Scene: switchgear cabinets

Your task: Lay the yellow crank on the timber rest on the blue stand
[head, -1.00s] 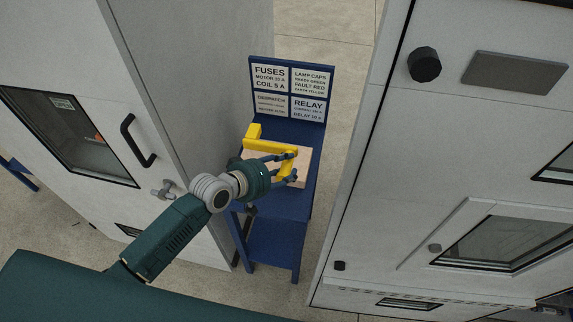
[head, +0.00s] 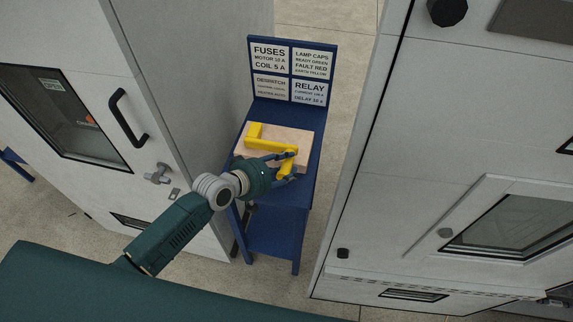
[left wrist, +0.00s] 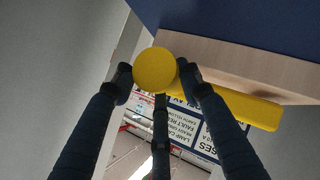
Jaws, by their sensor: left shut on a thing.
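The yellow crank (head: 270,144) shows above the pale timber rest (head: 296,134) on the blue stand (head: 312,170) in the head view. Its far end lies over the block's far left part. My left gripper (head: 286,160) is shut on the crank's near end, by the block's near edge. In the left wrist view the fingers close around the crank's round yellow end (left wrist: 155,70), and its arm runs right along the timber (left wrist: 240,62). I cannot tell whether crank and timber touch. My right gripper is not in view.
A sign panel (head: 291,72) rises at the stand's back. A grey cabinet (head: 190,90) with a black handle stands close on the left, and another cabinet (head: 440,130) on the right. Floor shows between the stand and the right cabinet.

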